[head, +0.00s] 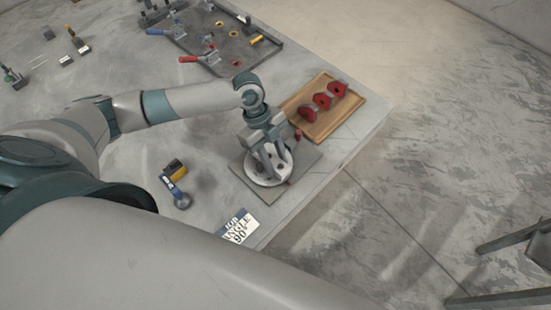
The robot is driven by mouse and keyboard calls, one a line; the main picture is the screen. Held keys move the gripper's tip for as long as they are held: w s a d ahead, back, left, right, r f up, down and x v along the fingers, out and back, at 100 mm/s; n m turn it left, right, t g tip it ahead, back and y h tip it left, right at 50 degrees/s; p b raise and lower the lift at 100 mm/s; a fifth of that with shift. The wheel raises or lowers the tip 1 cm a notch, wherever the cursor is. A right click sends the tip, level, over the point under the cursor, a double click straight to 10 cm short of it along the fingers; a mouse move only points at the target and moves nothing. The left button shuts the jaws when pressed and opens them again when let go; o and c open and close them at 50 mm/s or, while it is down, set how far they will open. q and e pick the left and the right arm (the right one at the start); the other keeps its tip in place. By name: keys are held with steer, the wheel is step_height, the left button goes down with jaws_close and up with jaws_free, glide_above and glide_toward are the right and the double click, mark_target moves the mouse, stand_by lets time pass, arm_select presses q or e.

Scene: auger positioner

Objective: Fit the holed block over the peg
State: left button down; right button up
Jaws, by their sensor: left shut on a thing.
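My left gripper (271,170) points down over a round light-grey disc (284,175) on a square grey base plate (248,187) near the table's right edge. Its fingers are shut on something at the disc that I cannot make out. The fingers hide much of the disc's middle, and I cannot pick out the peg. I cannot tell whether the held thing is a holed block. My right gripper is not in view.
A dark tray (268,58) with tools and yellow pieces lies at the back. Red-handled (192,59) and blue-handled tools are by it. A yellow-black piece (175,167), a blue-grey tool (181,199) and a 90° angle sign (238,227) lie left and front of the base plate.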

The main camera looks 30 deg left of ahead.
arm_select(q)
steer(key=shift+f+b, duration=0.3)
steer(key=shift+f, duration=0.4)
steer(key=c, duration=1.3)
jaws_free()
steer(key=shift+c, duration=0.2)
steer(key=shift+o, duration=0.7)
steer(key=shift+w+a+r, duration=0.1)
steer(key=shift+a+r, duration=0.15)
steer(key=shift+r, duration=0.3)
steer(key=b+v, duration=0.4)
steer(key=v, duration=1.2)
steer(key=shift+r, duration=0.2)
steer(key=shift+d+f, duration=0.1)
steer(key=shift+d, duration=0.1)
